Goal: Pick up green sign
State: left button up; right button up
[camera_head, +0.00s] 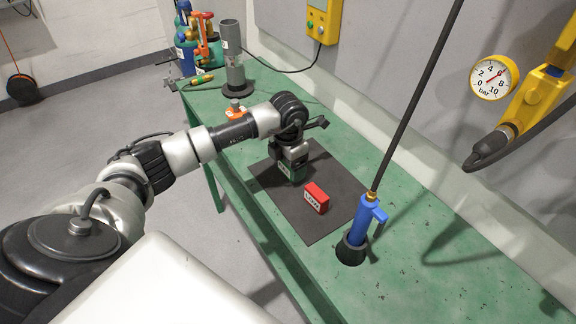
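My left gripper (293,172) reaches down from above over the dark mat (270,196) on the green workbench. A dark green block with a pale label, seemingly the green sign (284,169), shows at its fingers, largely covered by the gripper. I cannot tell whether the fingers are closed on it or only around it. A red sign (317,197) with a white label stands on the mat, just right of and nearer than the gripper. My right gripper is not in view.
A blue tool (365,221) on a black hose stands in a dark holder at the mat's right. A grey cylinder (233,62), an orange item (235,112) and bottles stand at the bench's far end. The bench's right part (450,275) is clear.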

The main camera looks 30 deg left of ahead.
pick_arm(q)
jog(key=c, duration=0.7)
jog(key=shift+o, duration=0.2)
